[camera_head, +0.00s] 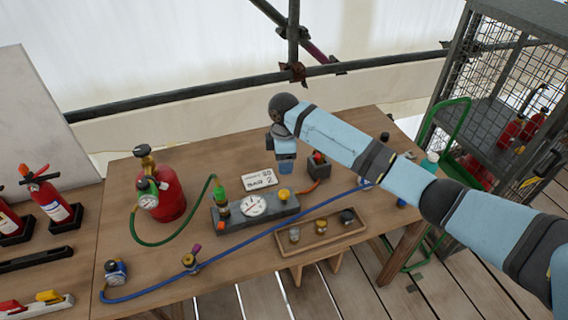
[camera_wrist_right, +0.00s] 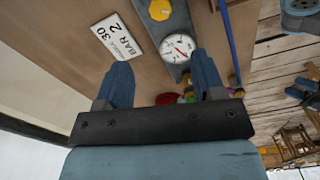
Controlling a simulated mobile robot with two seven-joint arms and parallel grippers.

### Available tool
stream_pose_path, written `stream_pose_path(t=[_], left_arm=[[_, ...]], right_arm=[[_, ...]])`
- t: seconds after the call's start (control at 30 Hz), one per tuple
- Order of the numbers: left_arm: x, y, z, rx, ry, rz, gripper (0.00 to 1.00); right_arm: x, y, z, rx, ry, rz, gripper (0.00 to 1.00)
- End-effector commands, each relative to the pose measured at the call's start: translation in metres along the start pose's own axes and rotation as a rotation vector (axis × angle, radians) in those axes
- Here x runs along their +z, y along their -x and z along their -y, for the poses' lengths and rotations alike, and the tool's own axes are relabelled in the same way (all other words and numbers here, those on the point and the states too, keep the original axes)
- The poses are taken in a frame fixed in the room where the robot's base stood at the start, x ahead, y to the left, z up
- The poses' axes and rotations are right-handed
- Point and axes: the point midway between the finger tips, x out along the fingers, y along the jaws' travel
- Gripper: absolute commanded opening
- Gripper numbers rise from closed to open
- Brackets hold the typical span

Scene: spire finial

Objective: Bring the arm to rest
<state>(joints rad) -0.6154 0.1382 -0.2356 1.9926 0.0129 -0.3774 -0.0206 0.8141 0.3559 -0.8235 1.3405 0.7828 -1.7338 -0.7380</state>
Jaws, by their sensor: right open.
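My right arm (camera_head: 345,144) reaches in from the right of the head view, over the wooden table. Its gripper (camera_head: 286,166) hangs above the back part of the table, behind the gauge block. In the right wrist view the two blue fingers of the gripper (camera_wrist_right: 160,82) stand wide apart with nothing between them but table top. The gripper looks clear of the objects.
A grey block with a white gauge (camera_head: 253,205) and a sign (camera_head: 260,179) stand below the gripper. A red cylinder (camera_head: 168,190) is at left, a wooden tray (camera_head: 321,234) at front. Hoses cross the table (camera_head: 225,273). A mesh cage (camera_head: 500,80) stands right.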

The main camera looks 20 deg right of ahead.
Motion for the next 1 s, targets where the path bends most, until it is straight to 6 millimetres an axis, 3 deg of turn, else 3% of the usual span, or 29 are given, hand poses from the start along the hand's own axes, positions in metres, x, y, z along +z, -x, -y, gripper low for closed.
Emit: stream_pose_path(t=[0.37,0.47,0.57,0.77,1.0], left_arm=[[-0.001,0.000,0.001,-0.001,-0.001,-0.003,0.43],[-0.001,0.000,0.001,-0.001,-0.001,-0.003,0.43],[-0.001,0.000,0.001,-0.002,-0.002,-0.003,0.43],[-0.002,0.000,0.002,-0.003,-0.002,-0.003,0.43],[-0.001,0.000,0.002,-0.003,-0.002,-0.002,0.43]], right_arm=[[0.000,-0.001,0.001,-0.001,-0.001,-0.001,0.63],[-0.004,-0.010,0.012,-0.003,-0.006,-0.012,0.63],[-0.014,-0.028,0.039,-0.003,-0.028,-0.044,0.63],[-0.028,-0.064,0.123,0.009,-0.161,-0.151,0.63],[-0.008,-0.080,0.215,0.036,-0.429,-0.262,0.63]])
